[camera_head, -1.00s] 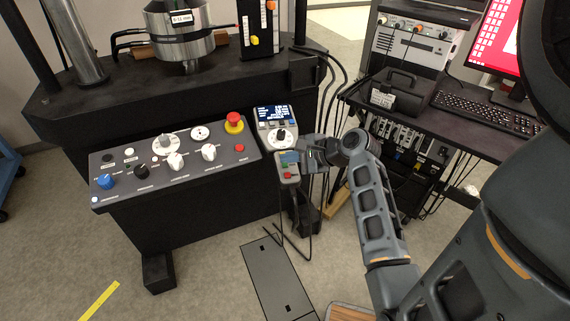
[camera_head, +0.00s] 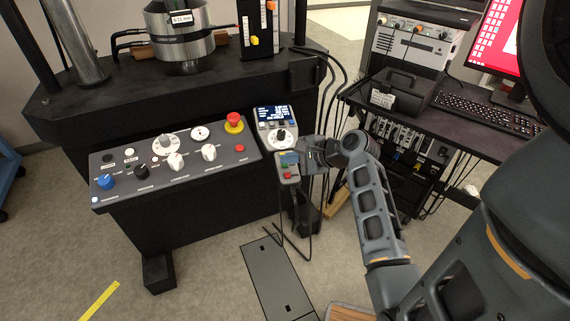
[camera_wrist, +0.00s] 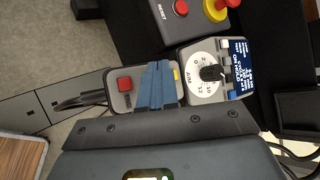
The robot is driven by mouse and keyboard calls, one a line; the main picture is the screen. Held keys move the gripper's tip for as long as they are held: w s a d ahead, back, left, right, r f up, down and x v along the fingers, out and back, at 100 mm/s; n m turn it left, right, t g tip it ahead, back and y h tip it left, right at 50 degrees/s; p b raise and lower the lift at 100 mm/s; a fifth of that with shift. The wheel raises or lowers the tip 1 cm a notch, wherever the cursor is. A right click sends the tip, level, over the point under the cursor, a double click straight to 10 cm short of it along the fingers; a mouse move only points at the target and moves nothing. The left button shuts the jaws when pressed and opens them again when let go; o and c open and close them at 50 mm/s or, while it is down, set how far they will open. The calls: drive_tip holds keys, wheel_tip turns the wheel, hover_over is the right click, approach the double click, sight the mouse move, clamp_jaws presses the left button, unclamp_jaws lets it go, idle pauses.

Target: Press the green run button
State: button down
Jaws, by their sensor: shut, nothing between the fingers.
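The hand-held control box (camera_head: 290,181) hangs at the front right of the black machine. It carries a red button (camera_head: 287,177) and, just above it, a small green button (camera_head: 284,168). My gripper (camera_head: 289,158) reaches in from the right, its blue fingers shut and empty over the upper part of the box, close to the green button. In the wrist view, my blue fingers (camera_wrist: 157,86) lie across the middle of the box, beside the red button (camera_wrist: 125,84). They hide the green button there. I cannot tell whether the fingertips touch it.
A dial unit with a blue display (camera_head: 273,113) sits just above the box. The sloped control panel (camera_head: 210,175) with knobs and a red emergency stop (camera_head: 234,121) is to the left. Cables hang behind the box. A cart with a keyboard (camera_head: 487,111) stands to the right.

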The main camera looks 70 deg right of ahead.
drive_tip(key=shift+d+f, duration=0.1)
drive_tip(key=shift+f, duration=0.1)
drive_tip(key=shift+w+f, duration=0.1)
drive_tip(key=shift+f, duration=0.25)
idle(0.9)
drive_tip(key=shift+r, duration=0.1)
drive_tip(key=shift+r+p, duration=0.65)
drive_tip(key=shift+p, duration=0.45)
drive_tip(key=r+p, duration=0.1)
drive_tip(key=p, duration=0.1)
drive_tip(key=r+p, duration=0.1)
drive_tip(key=r, duration=0.1)
drive_tip(key=s+a+r+p, duration=0.1)
drive_tip(key=r+p, duration=0.1)
drive_tip(key=shift+a+p, duration=0.1)
drive_tip(key=shift+p, duration=0.25)
drive_tip(key=shift+f, duration=0.1)
idle(0.5)
